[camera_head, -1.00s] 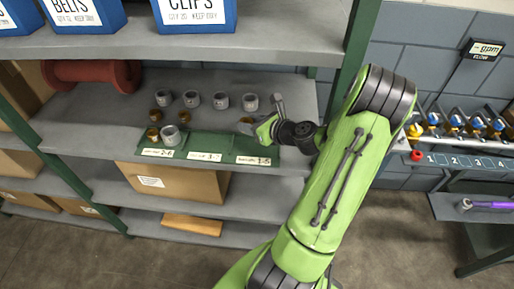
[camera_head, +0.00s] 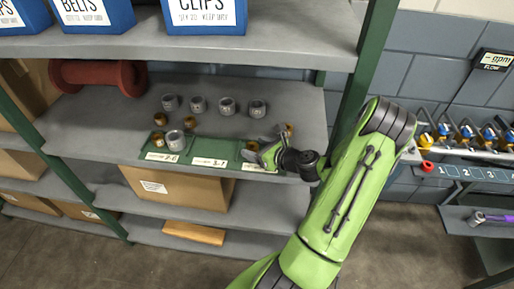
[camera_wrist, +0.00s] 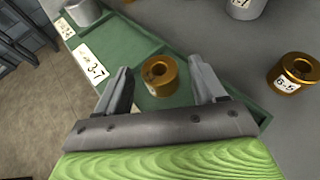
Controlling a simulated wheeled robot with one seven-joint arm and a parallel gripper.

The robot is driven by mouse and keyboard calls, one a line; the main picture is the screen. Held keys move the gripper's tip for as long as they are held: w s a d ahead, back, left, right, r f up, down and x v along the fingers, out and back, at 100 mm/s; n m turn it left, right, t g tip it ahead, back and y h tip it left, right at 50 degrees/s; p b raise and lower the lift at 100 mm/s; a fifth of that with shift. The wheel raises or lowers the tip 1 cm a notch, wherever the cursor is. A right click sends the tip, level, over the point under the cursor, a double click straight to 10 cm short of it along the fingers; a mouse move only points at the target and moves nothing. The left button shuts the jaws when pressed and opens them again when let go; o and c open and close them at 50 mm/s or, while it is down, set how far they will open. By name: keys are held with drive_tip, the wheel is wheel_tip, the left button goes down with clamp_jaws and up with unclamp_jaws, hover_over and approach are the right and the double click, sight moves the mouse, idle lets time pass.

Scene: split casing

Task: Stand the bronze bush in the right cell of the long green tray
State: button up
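The long green tray (camera_head: 209,147) lies along the shelf's front edge, with white number labels on its front. A bronze bush (camera_head: 252,146) is at the tray's right cell; in the wrist view (camera_wrist: 158,75) it stands upright on the green floor, its hole facing up. My gripper (camera_head: 262,150) is low over that cell. In the wrist view its fingers (camera_wrist: 163,88) are spread on either side of the bush, with gaps showing. The tray's left cell holds a bronze bush (camera_head: 158,139) and a grey bush (camera_head: 175,139). The middle cell is empty.
Several grey bushes (camera_head: 227,105) stand in a row behind the tray, with bronze bushes (camera_head: 189,125) nearer. Another labelled bronze bush (camera_wrist: 295,70) stands beside the tray's right end. A green shelf post (camera_head: 362,90) rises right of the tray; the upper shelf (camera_head: 200,45) hangs above.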

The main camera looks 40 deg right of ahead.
drive_tip(key=shift+s+r, duration=0.15)
drive_tip(key=shift+r, duration=0.1)
drive_tip(key=p+v, duration=0.1)
drive_tip(key=v, duration=1.1)
drive_tip(key=w+a+r+n+g+y, duration=0.2)
drive_tip(key=a+n+g, duration=0.2)
drive_tip(key=a+n, duration=0.55)
drive_tip(key=w+a+r+n+g+y, duration=0.15)
drive_tip(key=a+n+g, duration=0.25)
drive_tip(key=a+n, duration=0.5)
drive_tip(key=s+a+r+n+h, duration=0.3)
drive_tip(key=s+a+r+n, duration=0.5)
drive_tip(key=n, duration=0.9)
wheel_tip(320, 180, up, 3)
drive_tip(key=shift+s+a+f, duration=0.2)
drive_tip(key=shift+s+a, duration=0.05)
drive_tip(key=shift+s, duration=0.9)
